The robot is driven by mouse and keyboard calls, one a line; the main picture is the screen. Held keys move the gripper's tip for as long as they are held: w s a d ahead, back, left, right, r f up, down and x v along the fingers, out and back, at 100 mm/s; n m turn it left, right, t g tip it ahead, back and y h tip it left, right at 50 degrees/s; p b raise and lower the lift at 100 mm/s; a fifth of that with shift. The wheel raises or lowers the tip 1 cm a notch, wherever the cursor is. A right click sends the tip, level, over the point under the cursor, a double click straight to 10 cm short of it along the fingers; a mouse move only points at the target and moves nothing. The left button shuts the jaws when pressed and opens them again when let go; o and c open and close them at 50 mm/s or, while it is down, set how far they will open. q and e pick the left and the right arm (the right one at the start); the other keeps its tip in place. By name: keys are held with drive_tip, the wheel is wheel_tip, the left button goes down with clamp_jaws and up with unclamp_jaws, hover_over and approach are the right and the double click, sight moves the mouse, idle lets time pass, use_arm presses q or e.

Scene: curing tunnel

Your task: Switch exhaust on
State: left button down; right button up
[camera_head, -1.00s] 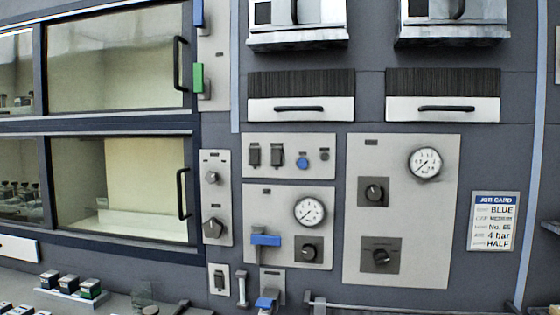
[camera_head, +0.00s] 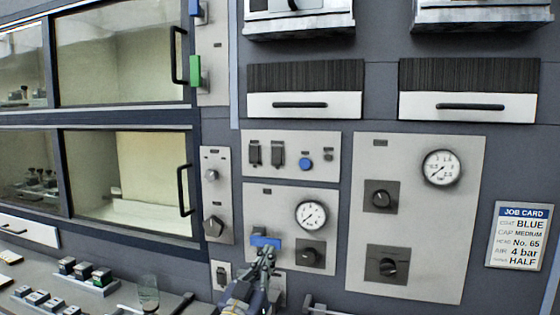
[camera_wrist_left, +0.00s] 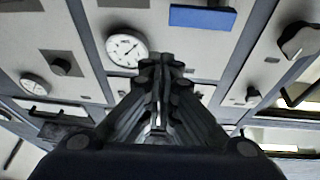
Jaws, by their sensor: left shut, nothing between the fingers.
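Two dark switches, the left one (camera_head: 253,153) and the right one (camera_head: 278,154), sit on the upper small panel (camera_head: 292,177) beside a blue round button (camera_head: 305,164). Another dark switch (camera_head: 222,272) is on a small plate lower left. The labels are too small to read, so I cannot tell which is the exhaust switch. My left gripper (camera_head: 266,252) is shut and empty, in front of the gauge panel, overlapping the blue lever (camera_head: 262,241) in the picture; contact is unclear. In the left wrist view its fingertips (camera_wrist_left: 160,65) are together. My right gripper is not in view.
A pressure gauge (camera_head: 311,215) and dark knob (camera_head: 310,253) are on the gauge panel. A larger panel (camera_head: 420,220) stands to the right, with a job card (camera_head: 519,236) beyond. A glass (camera_head: 148,292) and small boxes (camera_head: 68,265) are on the counter at lower left.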

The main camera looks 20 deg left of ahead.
use_arm(q)
wheel_tip(320, 180, up, 15)
drive_tip(key=s+a+n+t+y, duration=0.1)
drive_tip(key=s+a+t, duration=0.1)
drive_tip(key=t, duration=0.1)
drive_tip(key=shift+f+t+y, duration=0.15)
drive_tip(key=shift+t+y, duration=0.25)
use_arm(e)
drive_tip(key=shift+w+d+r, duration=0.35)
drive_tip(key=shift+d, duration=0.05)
use_arm(q)
drive_tip(key=shift+a+p, duration=0.15)
drive_tip(key=shift+p, duration=0.15)
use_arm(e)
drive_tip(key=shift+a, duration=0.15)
use_arm(q)
drive_tip(key=p, duration=0.3)
approach(277, 150)
wheel_tip(277, 150, up, 3)
drive_tip(key=w, duration=0.1)
drive_tip(key=shift+w, duration=1.25)
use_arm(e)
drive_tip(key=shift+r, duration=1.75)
use_arm(q)
drive_tip(key=shift+f, duration=0.1)
